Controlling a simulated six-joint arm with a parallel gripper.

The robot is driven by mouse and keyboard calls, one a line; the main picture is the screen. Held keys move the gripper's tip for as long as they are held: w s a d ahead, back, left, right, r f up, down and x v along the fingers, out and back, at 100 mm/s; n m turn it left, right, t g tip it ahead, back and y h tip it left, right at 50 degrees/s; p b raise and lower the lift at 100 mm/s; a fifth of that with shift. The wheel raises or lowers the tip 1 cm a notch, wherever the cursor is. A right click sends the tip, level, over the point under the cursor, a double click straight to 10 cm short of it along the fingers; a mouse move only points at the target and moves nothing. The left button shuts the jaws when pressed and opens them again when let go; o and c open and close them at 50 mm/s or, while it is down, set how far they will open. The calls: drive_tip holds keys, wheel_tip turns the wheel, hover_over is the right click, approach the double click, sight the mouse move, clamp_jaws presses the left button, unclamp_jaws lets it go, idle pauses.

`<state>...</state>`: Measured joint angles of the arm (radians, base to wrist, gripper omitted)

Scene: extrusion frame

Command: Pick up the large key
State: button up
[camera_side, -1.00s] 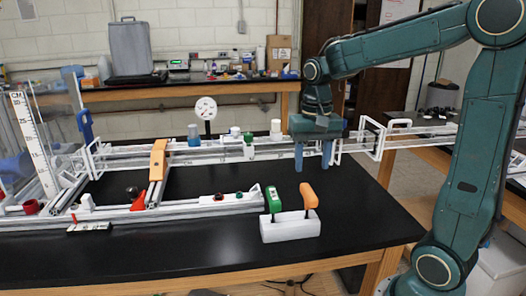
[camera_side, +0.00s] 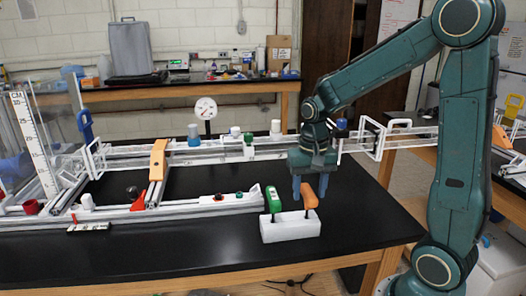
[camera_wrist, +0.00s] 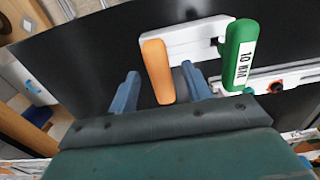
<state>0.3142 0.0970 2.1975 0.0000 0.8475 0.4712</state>
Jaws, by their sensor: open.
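Two handled keys stand upright in a white holder (camera_side: 290,231) on the black table. One has an orange handle (camera_side: 311,196); the other has a green handle (camera_side: 272,199), marked "10 MM" in the wrist view (camera_wrist: 240,55). Which one is the large key I cannot tell for sure. My gripper (camera_side: 309,190) is open and empty, pointing down at the orange handle. In the wrist view its fingers (camera_wrist: 160,75) appear on either side of the orange handle (camera_wrist: 157,70), with no clear contact. The green handle is outside the right finger.
An extrusion frame (camera_side: 185,210) lies left of the holder, with an orange-tan bracket (camera_side: 158,160) across it. A rear rail carries a blue-capped jar (camera_side: 194,135) and a dial gauge (camera_side: 205,110). The table front and right of the holder are clear.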

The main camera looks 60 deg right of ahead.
sight(307, 210)
drive_tip(key=shift+f, duration=2.05)
drive_tip(key=c, duration=1.1)
